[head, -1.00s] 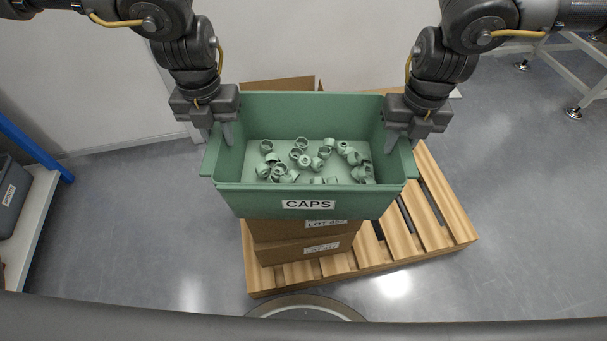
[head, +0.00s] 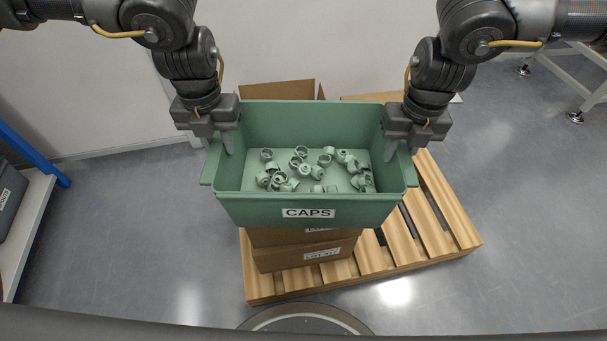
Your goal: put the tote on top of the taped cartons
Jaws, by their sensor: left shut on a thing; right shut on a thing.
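The green tote (head: 260,208), labelled CAPS, holds several loose green caps (head: 305,168). It is level in the middle of the head view. My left gripper (head: 228,142) is shut on its left rim and my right gripper (head: 392,147) on its right rim. The taped cartons (head: 290,257) stand stacked on a wooden pallet, below the tote in the picture. The tote hides their top, so I cannot tell whether it touches them.
The wooden pallet (head: 425,240) has bare slats to the right of the cartons. An open cardboard box (head: 280,90) shows behind the tote. A shelf (head: 32,220) with a grey bin (head: 8,195) stands at the left. A metal frame (head: 570,70) stands at the upper right.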

